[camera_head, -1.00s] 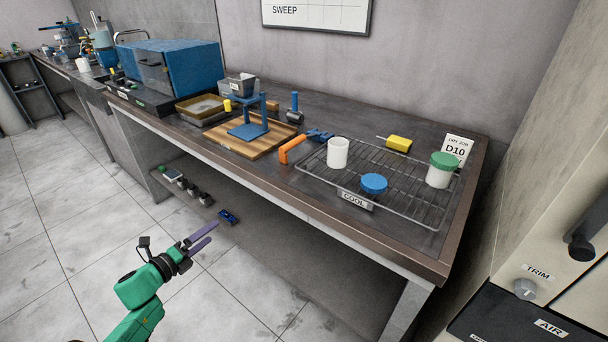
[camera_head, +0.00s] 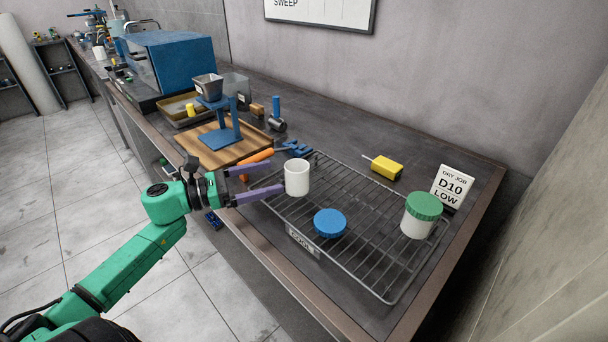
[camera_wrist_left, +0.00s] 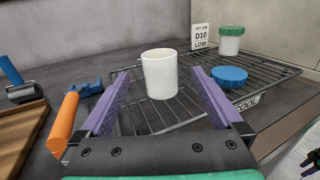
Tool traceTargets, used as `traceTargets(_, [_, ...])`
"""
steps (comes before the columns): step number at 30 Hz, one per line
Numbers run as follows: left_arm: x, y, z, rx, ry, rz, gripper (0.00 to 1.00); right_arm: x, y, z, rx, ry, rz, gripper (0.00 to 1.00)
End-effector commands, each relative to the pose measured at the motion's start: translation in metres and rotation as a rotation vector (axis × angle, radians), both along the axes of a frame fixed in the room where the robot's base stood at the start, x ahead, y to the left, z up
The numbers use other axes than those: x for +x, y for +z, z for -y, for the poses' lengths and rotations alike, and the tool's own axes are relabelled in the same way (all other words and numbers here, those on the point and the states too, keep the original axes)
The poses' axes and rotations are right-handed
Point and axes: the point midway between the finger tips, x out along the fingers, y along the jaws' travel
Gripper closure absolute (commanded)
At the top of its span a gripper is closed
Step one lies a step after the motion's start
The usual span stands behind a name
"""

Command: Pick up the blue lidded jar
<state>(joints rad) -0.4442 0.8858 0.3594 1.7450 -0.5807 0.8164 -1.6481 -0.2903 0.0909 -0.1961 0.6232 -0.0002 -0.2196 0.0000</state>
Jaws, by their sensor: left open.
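A white jar (camera_head: 297,178) with no lid on it stands upright at the left end of the wire rack (camera_head: 375,283). It also shows in the left wrist view (camera_wrist_left: 160,76). A round blue lid (camera_head: 330,223) lies flat on the rack beside it, apart from the jar. I see no jar with a blue lid on it. My left gripper (camera_head: 276,177) is open and empty, its purple fingers pointing at the white jar. In the left wrist view the jar stands ahead, lined up between the fingertips.
A white jar with a green lid (camera_head: 421,215) stands at the rack's right, by a D10 sign (camera_head: 450,186). An orange-handled tool (camera_head: 258,157) lies close beside my fingers. A yellow object (camera_head: 386,167) lies behind the rack. A blue stand (camera_head: 222,127) is on a wooden board.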

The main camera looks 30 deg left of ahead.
Motion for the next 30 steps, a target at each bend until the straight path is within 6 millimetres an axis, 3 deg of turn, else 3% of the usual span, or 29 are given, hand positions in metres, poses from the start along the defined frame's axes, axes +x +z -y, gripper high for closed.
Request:
traceTargets(5, [0.031, 0.004, 0.027, -0.001, 0.0, 0.003, 0.0, -0.02, 0.009, -0.018, 0.023, -0.001, -0.03, 0.5])
traceTargets(16, [0.07, 0.003, 0.061, -0.003, 0.003, 0.002, 0.0, -0.008, 0.033, -0.01, 0.013, 0.001, -0.013, 0.5])
traceTargets(25, [0.077, -0.002, 0.068, -0.001, 0.002, -0.001, 0.0, -0.008, 0.033, -0.007, 0.009, -0.001, -0.012, 0.5])
traceTargets(30, [0.077, -0.002, 0.068, -0.001, 0.002, -0.001, 0.65, -0.008, 0.033, -0.006, 0.008, -0.001, -0.012, 0.5])
